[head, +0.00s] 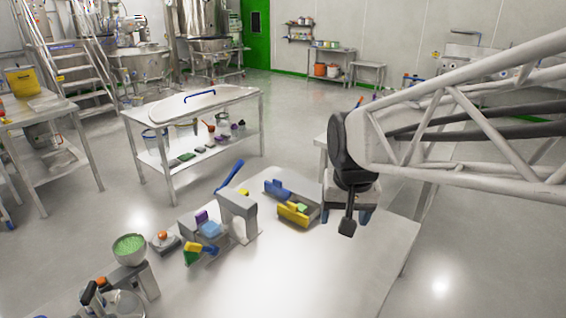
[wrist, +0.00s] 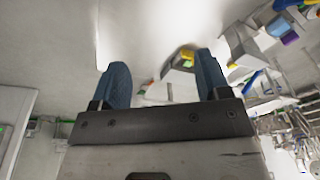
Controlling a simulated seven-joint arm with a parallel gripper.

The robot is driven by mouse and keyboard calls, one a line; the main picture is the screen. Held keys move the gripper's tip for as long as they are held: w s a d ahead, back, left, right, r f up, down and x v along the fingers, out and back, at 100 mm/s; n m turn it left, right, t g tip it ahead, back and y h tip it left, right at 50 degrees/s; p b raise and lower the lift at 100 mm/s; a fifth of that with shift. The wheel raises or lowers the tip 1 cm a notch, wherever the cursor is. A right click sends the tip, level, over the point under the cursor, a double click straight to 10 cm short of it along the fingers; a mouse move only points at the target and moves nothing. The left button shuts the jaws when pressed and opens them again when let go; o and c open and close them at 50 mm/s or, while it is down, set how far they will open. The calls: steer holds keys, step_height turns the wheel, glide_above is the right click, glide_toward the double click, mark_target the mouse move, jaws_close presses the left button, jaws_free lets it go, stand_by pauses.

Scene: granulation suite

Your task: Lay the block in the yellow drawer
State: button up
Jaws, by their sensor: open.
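The yellow drawer (head: 291,214) is pulled open from a small grey unit on the table, below a blue drawer (head: 277,190). A small green block (head: 302,208) shows inside the yellow drawer, at its right part; whether it lies flat I cannot tell. My gripper (head: 347,226) is above the table, to the right of the drawer unit and apart from it. In the wrist view my gripper (wrist: 163,82) has its two blue fingers wide apart with nothing between them. Small yellow and green patches (wrist: 187,56) show beyond the fingers there, probably the drawer and block.
A grey arch-shaped stand (head: 238,213) with a blue handle is left of the drawers. Several coloured blocks (head: 209,229), a yellow-green piece (head: 193,253) and a bowl of green granules (head: 129,248) are farther left. The table's front right (head: 330,265) is clear.

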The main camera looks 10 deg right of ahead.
steer(key=s+f+n, duration=0.2)
steer(key=s, duration=1)
steer(key=shift+t, duration=0.3)
stand_by(0.5)
